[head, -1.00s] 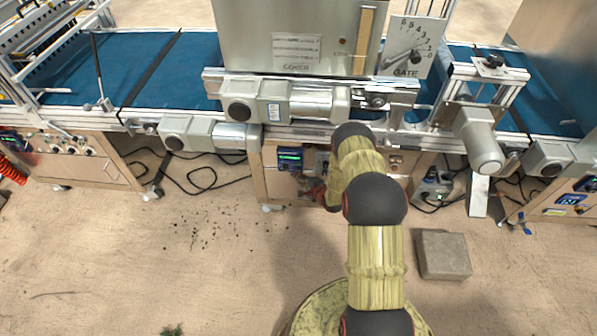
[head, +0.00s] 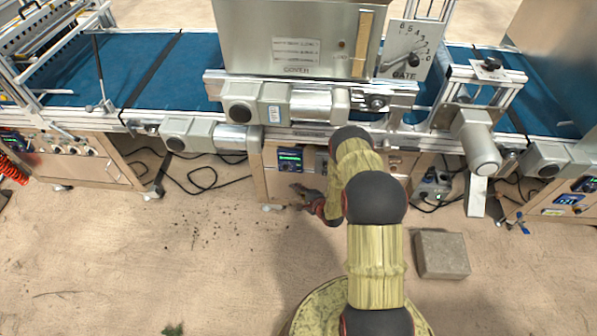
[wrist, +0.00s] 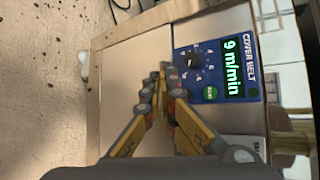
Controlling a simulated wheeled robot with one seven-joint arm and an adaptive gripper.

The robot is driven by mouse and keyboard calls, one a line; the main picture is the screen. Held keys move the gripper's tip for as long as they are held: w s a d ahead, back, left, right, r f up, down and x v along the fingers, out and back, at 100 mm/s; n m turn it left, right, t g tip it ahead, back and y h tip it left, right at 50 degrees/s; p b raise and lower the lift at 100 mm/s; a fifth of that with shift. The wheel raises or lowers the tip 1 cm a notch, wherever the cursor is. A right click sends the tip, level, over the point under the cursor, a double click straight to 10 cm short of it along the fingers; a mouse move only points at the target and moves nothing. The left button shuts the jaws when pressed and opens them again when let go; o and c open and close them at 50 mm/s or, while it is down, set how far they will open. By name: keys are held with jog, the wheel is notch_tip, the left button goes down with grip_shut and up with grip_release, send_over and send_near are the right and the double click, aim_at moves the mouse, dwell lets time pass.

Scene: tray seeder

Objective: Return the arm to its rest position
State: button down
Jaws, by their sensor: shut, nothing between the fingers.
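My arm (head: 376,245) reaches forward from the bottom of the head view, bends at the dark joints and folds down towards the machine's front. My gripper (head: 296,187) shows small in the head view, in front of the wooden lower cabinet below the conveyor. In the wrist view my gripper (wrist: 163,70) has its yellow and grey fingers together at the tips, with nothing held. The fingertips appear just left of a blue COVER BELT panel (wrist: 213,72) with a dial and a display reading 9 m/min. I cannot tell whether they touch the cabinet face.
The blue conveyor belt (head: 80,75) runs across the back under a steel hopper (head: 290,30) and a GATE scale plate (head: 410,50). A motor (head: 476,142) juts out at right. A grey block (head: 441,254) lies on the floor. Cables (head: 205,178) lie left. Open floor is at left front.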

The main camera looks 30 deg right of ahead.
dwell(0.8)
jog(key=s+a+g+y, duration=0.3)
jog(key=s+a+y, duration=0.25)
jog(key=a, duration=0.55)
jog(key=s+a+r+n+g+y, duration=0.25)
jog(key=s+a+r+g, duration=0.2)
jog(key=r, duration=0.35)
jog(key=s+a+r+n+g+y, duration=0.25)
jog(key=s+a+r+n, duration=0.2)
jog(key=r, duration=0.45)
jog(key=s+d+r+n+g+h, duration=0.15)
jog(key=s+r+n+h, duration=0.35)
jog(key=s+r, duration=0.65)
jog(key=s+d+r+n+g+h, duration=0.1)
jog(key=s+d+r+n+h, duration=0.35)
jog(key=r, duration=1.15)
jog(key=s+a+r+n+t+h, duration=0.1)
jog(key=s+r+n+t, duration=0.1)
jog(key=r, duration=0.5)
jog(key=s+a+r+n+t+h+p, duration=0.1)
jog(key=s+a+r+n+t, duration=0.1)
jog(key=r, duration=0.5)
jog(key=shift+s+a+r+t, duration=0.15)
jog(key=shift+s+r+t, duration=0.2)
jog(key=shift+t, duration=0.2)
